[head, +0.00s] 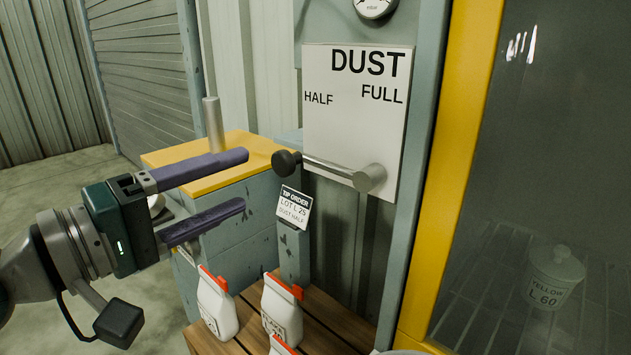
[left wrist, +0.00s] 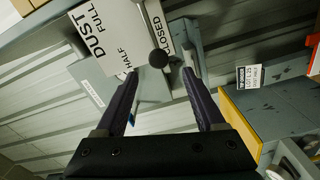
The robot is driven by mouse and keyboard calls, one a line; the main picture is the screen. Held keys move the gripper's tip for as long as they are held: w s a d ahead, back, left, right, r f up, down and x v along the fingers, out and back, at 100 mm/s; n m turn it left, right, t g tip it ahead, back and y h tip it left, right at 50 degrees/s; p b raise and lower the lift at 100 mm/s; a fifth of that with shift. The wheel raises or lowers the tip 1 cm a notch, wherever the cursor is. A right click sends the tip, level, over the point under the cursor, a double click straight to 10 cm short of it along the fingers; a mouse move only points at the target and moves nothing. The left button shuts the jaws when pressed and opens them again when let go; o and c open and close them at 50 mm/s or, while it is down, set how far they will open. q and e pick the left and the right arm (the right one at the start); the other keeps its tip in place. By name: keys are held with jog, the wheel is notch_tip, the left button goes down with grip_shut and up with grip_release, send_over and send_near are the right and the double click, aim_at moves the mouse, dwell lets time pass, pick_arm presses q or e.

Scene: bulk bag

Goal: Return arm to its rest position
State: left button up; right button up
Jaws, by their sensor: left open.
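My left gripper (head: 246,181) comes in from the left in the head view, with its two dark purple fingers apart and nothing between them. Its fingers (left wrist: 160,75) also show open in the left wrist view. A metal dust lever (head: 330,168) with a black ball knob (head: 286,162) points left from its pivot on the white DUST plate (head: 350,130). The fingertips are a little left of the knob in the head view. In the left wrist view the knob (left wrist: 158,58) appears beyond and between the fingertips, apart from them. My right gripper is not in view.
White bags with red tops (head: 217,305) stand on a wooden slatted surface (head: 335,325) below. A yellow-topped cabinet (head: 215,160) is behind the gripper. A yellow-framed window (head: 440,170) with a lidded jar (head: 553,277) is at right.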

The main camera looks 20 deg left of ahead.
pick_arm(q)
jog(key=shift+v, duration=0.8)
jog(key=s+d+f+m+g, duration=0.7)
jog(key=s+d+f+m, duration=0.1)
jog(key=d+f+m, duration=0.15)
jog(key=s+a+f+m+g+y+p, duration=0.1)
jog(key=s+a+m+g+y, duration=0.15)
jog(key=s, duration=0.35)
jog(key=s+a+m+g+y, duration=0.1)
jog(key=s+a+g+y, duration=0.1)
jog(key=s+g+y, duration=0.3)
notch_tip(320, 180, up, 34)
jog(key=t+h+p, duration=0.1)
jog(key=p, duration=3.3)
jog(key=shift+s+d+p, duration=0.2)
jog(key=shift+s+p, duration=0.05)
jog(key=shift+p, duration=0.05)
jog(key=shift+h, duration=0.25)
